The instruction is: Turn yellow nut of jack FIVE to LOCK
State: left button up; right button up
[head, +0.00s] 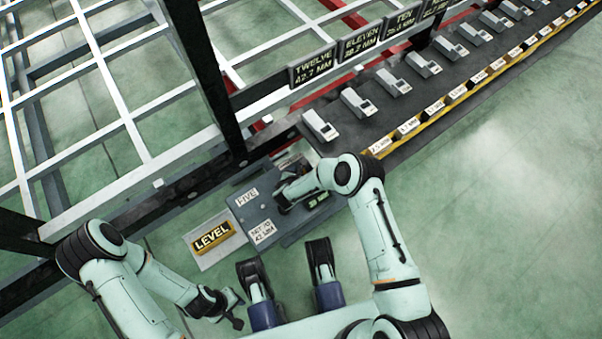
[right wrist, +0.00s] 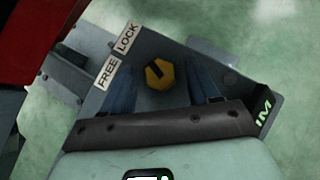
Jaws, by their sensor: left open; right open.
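The jack FIVE unit (head: 240,215) is a grey box with a FIVE plate and a "42 MM" plate; it lies beside the dark frame rail. In the right wrist view its yellow hex nut (right wrist: 161,77) has a dark mark toward the upper left. White plates FREE (right wrist: 107,72) and LOCK (right wrist: 128,38) sit left of the nut; which one the mark points at is unclear. My right gripper (head: 284,204) is open over the box, its blue fingers either side of the nut with gaps visible. My left gripper (head: 236,309) is open and empty, apart from the jack.
A grey bench (head: 345,128) with a row of small grey devices and number plates runs to the upper right. Dark posts and white frame bars fill the upper left. Green floor at right is clear.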

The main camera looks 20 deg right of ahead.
jog(key=c, duration=1.1)
jog(key=shift+o, duration=0.2)
jog(key=shift+w+a+m+g+h, duration=0.1)
jog(key=shift+m+g+h, duration=0.25)
jog(key=shift+m, duration=0.25)
jog(key=shift+w+a+m+g+h, duration=0.1)
jog(key=shift+m+g+h, duration=0.2)
jog(key=shift+m, duration=0.3)
jog(key=shift+m+g+h, duration=0.55)
jog(key=shift+m+g, duration=0.1)
jog(key=shift+m, duration=0.45)
jog(key=o, duration=1.1)
jog(key=shift+c, duration=0.2)
pick_arm(q)
jog(key=w+r+t+p, duration=0.2)
jog(key=w+r+p, duration=0.2)
jog(key=w, duration=0.3)
jog(key=shift+w+d+r+m+t, duration=0.2)
jog(key=shift+w+d+m+t, duration=0.1)
jog(key=shift+d+t, duration=0.15)
pick_arm(e)
jog(key=v, duration=1.3)
